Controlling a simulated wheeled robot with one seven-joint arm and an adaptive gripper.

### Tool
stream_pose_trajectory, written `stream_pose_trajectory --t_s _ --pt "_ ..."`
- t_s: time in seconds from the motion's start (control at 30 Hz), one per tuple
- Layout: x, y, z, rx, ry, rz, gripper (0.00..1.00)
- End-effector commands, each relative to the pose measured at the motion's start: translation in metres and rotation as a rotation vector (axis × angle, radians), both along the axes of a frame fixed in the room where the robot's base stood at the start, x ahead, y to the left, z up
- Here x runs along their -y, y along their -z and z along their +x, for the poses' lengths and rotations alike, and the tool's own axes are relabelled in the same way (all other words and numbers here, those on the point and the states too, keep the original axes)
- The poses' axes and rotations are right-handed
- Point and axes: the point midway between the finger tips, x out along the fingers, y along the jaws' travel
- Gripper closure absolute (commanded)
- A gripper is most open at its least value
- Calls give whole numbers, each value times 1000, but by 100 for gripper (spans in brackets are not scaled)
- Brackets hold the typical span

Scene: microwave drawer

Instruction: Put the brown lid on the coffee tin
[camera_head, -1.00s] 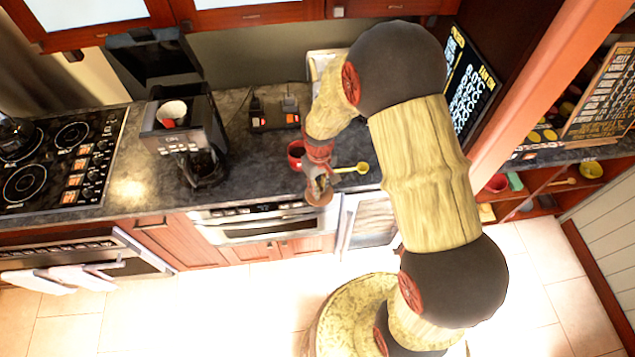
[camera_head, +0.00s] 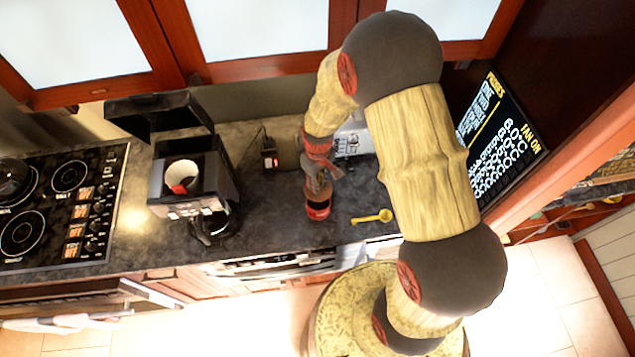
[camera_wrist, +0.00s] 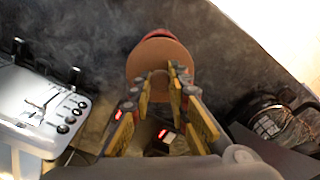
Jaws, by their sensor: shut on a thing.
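The coffee tin (camera_head: 317,210) is red and stands on the dark counter, below my gripper (camera_head: 319,186) in the head view. In the wrist view the brown lid (camera_wrist: 150,58) is a round disc at my fingertips, and my gripper (camera_wrist: 167,84) is shut on its middle. A red edge of the tin (camera_wrist: 155,33) shows past the far side of the lid; the lid hides the rest. In the head view my gripper covers much of the lid. I cannot tell whether lid and tin touch.
A yellow scoop (camera_head: 372,217) lies right of the tin near the counter's front edge. A silver appliance (camera_wrist: 45,95) is close by in the wrist view. Dark counter (camera_head: 270,215) left of the tin is clear.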

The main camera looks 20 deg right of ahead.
Motion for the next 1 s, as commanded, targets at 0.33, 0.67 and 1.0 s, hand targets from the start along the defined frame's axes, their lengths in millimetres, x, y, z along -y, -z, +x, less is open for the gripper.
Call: stream_pose_trajectory --t_s 0.33,0.67,1.0 --pt "0 0 1 2 1 -1 100" --pt "0 23 0 -1 2 -1 100" --pt "0 52 1 1 2 -2 100"
